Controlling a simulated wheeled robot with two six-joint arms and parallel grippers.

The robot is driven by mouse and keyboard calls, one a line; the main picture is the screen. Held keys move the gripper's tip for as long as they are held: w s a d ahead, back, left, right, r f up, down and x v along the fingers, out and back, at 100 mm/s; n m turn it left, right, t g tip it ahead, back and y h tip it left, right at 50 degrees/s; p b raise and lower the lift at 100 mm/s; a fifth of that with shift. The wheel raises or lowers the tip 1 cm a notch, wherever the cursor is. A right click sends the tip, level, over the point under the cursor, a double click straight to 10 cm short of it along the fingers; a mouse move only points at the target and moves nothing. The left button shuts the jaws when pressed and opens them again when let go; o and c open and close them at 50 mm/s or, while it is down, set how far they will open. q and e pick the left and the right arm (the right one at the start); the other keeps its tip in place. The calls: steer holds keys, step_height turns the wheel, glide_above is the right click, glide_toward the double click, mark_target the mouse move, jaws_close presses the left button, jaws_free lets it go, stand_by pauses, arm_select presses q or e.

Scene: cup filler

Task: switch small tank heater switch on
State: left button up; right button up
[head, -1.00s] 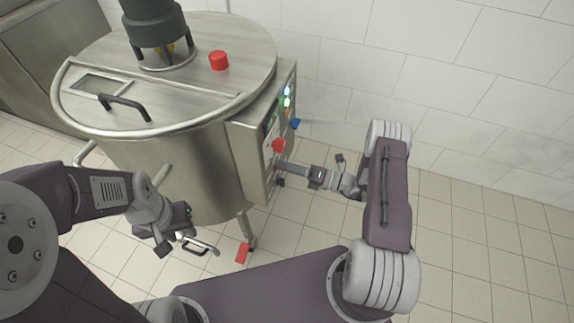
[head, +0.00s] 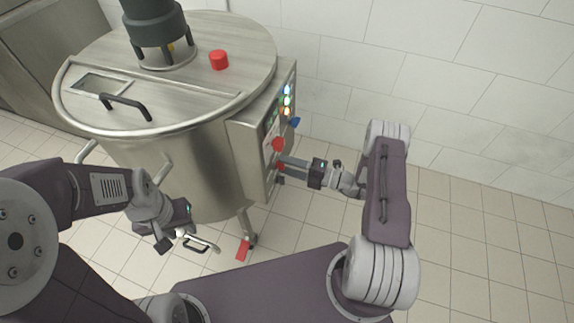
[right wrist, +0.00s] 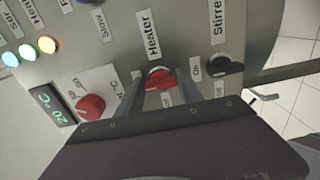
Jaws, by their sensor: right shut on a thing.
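The heater switch is a small red knob on a pale base (right wrist: 160,80), under the label "Heater" in the right wrist view. In the head view it is a red spot (head: 279,167) low on the tank's control panel (head: 252,165). My right gripper (head: 283,165) is shut on this knob, one finger on each side, as the right wrist view also shows (right wrist: 161,86). The fingers partly hide the lettering around the knob, and I cannot tell its setting. My left gripper (head: 180,238) hangs in front of the tank; its finger opening is unclear.
A black stirrer switch (right wrist: 225,67) sits right of the heater switch in the right wrist view. A red temperature dial (right wrist: 90,106) and a display (right wrist: 50,105) sit to its left. The steel tank (head: 190,170) stands left of the panel; tiled wall and floor lie right.

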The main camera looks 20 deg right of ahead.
stand_by(0.3)
steer(key=o, duration=1.4)
steer(key=v, duration=0.9)
steer(key=shift+p, duration=0.35)
